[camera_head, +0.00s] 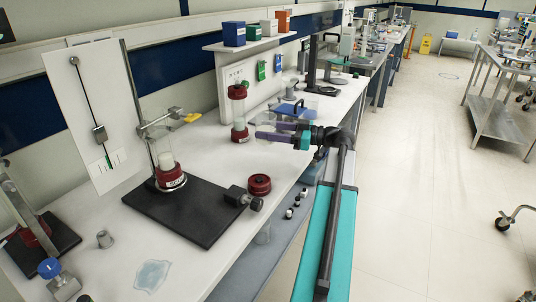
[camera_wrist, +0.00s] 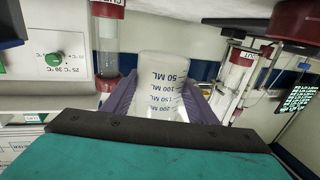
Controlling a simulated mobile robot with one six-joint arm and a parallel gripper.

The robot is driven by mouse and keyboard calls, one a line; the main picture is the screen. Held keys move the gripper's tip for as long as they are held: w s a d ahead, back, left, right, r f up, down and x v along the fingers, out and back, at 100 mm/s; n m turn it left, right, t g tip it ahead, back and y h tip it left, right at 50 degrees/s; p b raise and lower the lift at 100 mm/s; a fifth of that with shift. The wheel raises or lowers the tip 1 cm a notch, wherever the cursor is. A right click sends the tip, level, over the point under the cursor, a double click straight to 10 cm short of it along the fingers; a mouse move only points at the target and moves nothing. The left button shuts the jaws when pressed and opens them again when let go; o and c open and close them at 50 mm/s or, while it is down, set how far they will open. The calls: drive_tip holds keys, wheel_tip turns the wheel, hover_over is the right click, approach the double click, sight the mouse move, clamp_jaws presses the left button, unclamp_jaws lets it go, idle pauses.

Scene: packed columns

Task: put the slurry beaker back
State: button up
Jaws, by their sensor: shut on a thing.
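The slurry beaker, clear glass with blue volume marks, is held between the purple fingers of my gripper (camera_head: 264,131). In the wrist view the beaker (camera_wrist: 163,78) sits between the two fingers, with its 50 ML mark uppermost in the picture. In the head view the glass is faint beside the fingers. My gripper is shut on it above the white bench, just right of a capped column (camera_head: 238,112) with red ends. Whether the beaker holds any slurry is unclear.
A clamped column (camera_head: 166,168) stands on a black base plate (camera_head: 195,222). A red round part (camera_head: 260,185) lies near the bench edge. A pale blue patch (camera_head: 152,275) marks the bench front. A blue-handled item (camera_head: 290,109) stands behind my gripper.

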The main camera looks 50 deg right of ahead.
drive_tip(key=shift+f, duration=2.1)
drive_tip(key=shift+f, duration=1.9)
drive_tip(key=shift+f, duration=0.1)
drive_tip(key=o, duration=1.2)
drive_tip(key=shift+s+d, duration=0.2)
drive_tip(key=shift+s, duration=0.05)
drive_tip(key=v, duration=1.1)
drive_tip(key=shift+s, duration=0.25)
